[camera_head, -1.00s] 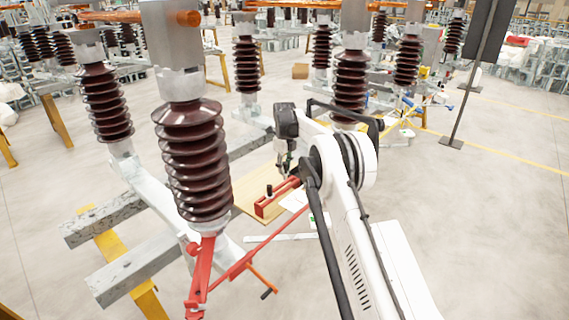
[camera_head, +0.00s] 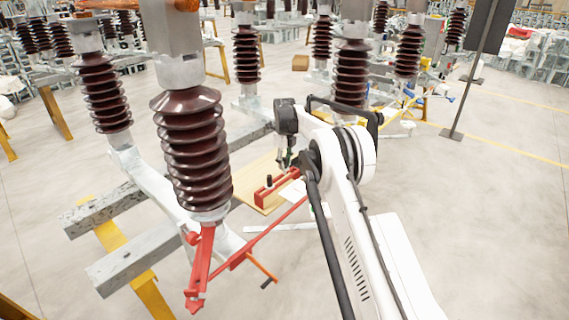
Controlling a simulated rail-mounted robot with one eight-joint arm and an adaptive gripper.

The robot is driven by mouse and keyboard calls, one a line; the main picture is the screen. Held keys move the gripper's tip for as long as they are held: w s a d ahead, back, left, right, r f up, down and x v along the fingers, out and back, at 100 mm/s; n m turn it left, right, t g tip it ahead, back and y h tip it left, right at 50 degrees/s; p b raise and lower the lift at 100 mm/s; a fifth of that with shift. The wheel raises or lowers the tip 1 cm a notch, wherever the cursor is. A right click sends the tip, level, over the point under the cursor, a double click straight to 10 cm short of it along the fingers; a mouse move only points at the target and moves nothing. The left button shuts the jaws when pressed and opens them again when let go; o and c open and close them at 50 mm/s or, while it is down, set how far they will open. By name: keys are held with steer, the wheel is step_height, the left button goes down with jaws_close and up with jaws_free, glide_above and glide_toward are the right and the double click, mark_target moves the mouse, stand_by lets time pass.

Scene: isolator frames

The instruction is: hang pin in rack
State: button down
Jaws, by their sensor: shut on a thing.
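The rack appears to be a red bracket (camera_head: 275,188) lying over a wooden board (camera_head: 247,196) on the far side of my arm. A small dark upright piece (camera_head: 269,181) stands at its left part; I cannot tell whether it is another pin. My gripper (camera_head: 287,160) points down just above the rack's right end, close to it. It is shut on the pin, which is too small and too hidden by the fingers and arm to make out. I cannot tell whether the pin touches the rack.
A large brown ribbed insulator (camera_head: 190,150) with red linkage (camera_head: 203,265) stands left of my arm. Another insulator (camera_head: 351,75) rises behind my gripper. Grey beams (camera_head: 125,265) on yellow supports lie at lower left. The floor (camera_head: 490,210) at right is clear.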

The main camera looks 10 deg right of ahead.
steer(key=shift+f+b, duration=1.15)
steer(key=shift+f, duration=0.75)
steer(key=c, duration=1.5)
jaws_free()
step_height(320, 180, up, 12)
